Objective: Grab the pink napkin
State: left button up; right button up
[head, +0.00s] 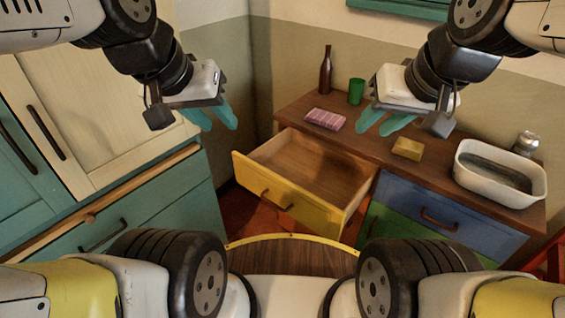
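The pink napkin (325,119) lies flat, folded, on top of the wooden dresser (292,110), near its left end and above the open drawer. My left gripper (221,126) is to the left of the napkin and apart from it, with its teal fingers spread and nothing between them. My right gripper (373,130) is just right of the napkin in the picture, also with spread, empty fingers. The napkin is in plain view between the two grippers.
A yellow drawer (277,199) stands pulled out and looks empty. A brown bottle (326,70) and green cup (356,91) stand behind the napkin. A yellow block (407,148), white basin (463,176) and jar (525,144) are to the right. Cabinets (150,222) line the left.

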aim_at(327, 119)
jog(key=i+j, duration=0.75)
jog(key=i+j+u, duration=0.05)
jog(key=i, duration=0.05)
